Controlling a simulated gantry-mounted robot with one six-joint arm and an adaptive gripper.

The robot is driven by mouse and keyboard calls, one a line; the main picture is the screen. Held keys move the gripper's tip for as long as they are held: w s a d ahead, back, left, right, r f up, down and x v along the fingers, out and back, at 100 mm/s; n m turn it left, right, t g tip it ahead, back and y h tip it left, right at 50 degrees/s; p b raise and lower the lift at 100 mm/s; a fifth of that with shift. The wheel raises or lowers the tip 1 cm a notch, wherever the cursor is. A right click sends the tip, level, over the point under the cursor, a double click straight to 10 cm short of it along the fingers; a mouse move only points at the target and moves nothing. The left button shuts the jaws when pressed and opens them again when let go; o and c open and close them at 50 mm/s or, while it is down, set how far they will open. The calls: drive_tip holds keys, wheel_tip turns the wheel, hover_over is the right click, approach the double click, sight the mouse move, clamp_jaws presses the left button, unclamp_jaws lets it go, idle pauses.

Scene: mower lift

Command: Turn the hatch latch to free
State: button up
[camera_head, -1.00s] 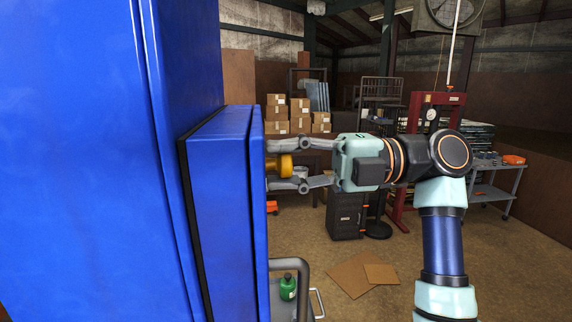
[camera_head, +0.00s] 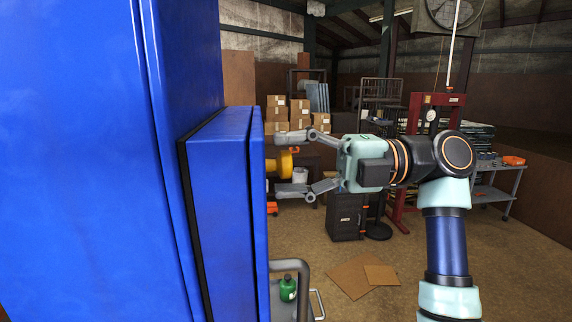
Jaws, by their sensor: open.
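The hatch (camera_head: 222,210) is a blue panel on the side of the large blue mower body (camera_head: 80,160), seen nearly edge-on. The yellow latch (camera_head: 284,163) sticks out from the hatch's right face. My gripper (camera_head: 283,164) comes from the right, with one grey finger above the latch and one below it. The fingers are spread and show gaps to the latch. The hatch's front face and any latch markings are hidden by the viewing angle.
A grey cart with a green bottle (camera_head: 288,288) stands below the hatch. Stacked cardboard boxes (camera_head: 299,115), a black cabinet (camera_head: 345,217) and a red press (camera_head: 434,100) stand behind. Flat cardboard (camera_head: 349,277) lies on the otherwise open floor.

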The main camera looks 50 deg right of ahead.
drive_tip(key=v, duration=1.1)
drive_tip(key=shift+s, duration=0.15)
drive_tip(key=shift+d, duration=0.1)
